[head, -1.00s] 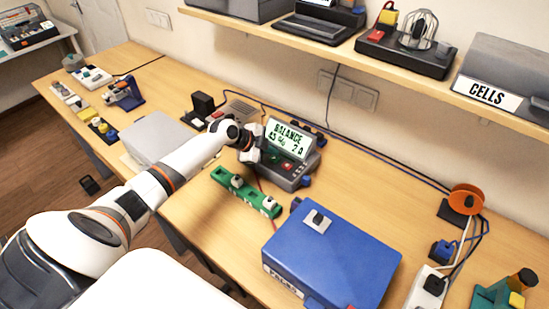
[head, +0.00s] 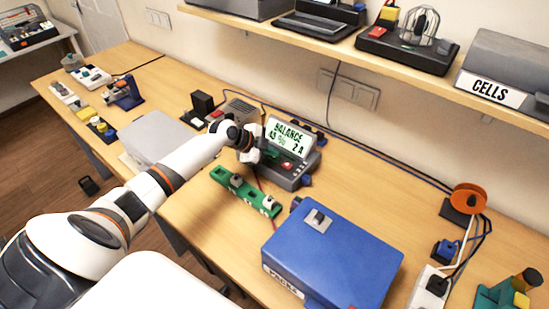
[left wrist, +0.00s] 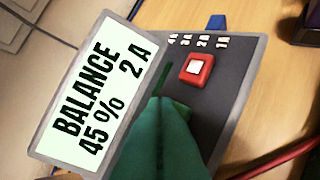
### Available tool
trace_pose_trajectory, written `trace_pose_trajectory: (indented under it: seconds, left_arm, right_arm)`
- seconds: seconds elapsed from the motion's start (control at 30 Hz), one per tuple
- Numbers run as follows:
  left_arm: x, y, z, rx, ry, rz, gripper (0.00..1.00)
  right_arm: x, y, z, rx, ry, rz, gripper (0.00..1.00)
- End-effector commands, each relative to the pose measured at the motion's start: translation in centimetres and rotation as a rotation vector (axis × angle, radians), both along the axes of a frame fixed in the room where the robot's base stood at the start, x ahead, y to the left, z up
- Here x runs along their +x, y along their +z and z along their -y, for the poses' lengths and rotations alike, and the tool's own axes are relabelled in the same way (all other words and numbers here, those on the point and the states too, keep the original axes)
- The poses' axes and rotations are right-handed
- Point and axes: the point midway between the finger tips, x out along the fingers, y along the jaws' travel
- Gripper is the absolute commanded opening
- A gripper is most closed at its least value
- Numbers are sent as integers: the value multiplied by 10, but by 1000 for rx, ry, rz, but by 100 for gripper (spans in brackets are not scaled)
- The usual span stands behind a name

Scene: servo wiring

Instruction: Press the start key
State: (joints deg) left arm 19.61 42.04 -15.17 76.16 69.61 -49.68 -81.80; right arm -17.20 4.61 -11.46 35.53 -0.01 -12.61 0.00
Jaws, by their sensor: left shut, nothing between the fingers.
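The charger (head: 304,178) stands on the bench, with a tilted lit screen (left wrist: 100,90) reading BALANCE, 45 % and 2 A. In the left wrist view its dark panel carries a red key (left wrist: 196,69) with a white square on top, which also shows in the head view (head: 287,166). A dark green patch (left wrist: 178,84), possibly part of another key, shows beside my fingers. My left gripper (left wrist: 162,100) is shut and empty, its green fingers over the panel between screen and red key. They hide part of the panel; I cannot tell whether they touch it.
A green strip (head: 240,190) lies in front of the charger. A large blue case (head: 335,250) stands to the right and a grey box (head: 155,135) to the left. Cables run along the back of the bench. A shelf (head: 390,70) overhangs the back.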

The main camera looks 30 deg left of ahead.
Motion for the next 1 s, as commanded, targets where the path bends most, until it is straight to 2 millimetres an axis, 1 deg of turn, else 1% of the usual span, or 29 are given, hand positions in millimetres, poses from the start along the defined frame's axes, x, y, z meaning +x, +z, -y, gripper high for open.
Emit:
trace_pose_trajectory:
  seconds: [1.0]
  left_arm:
    - [0, -9, 0, 0, 0, 0, 0]
  right_arm:
    - [0, -10, 0, 0, 0, 0, 0]
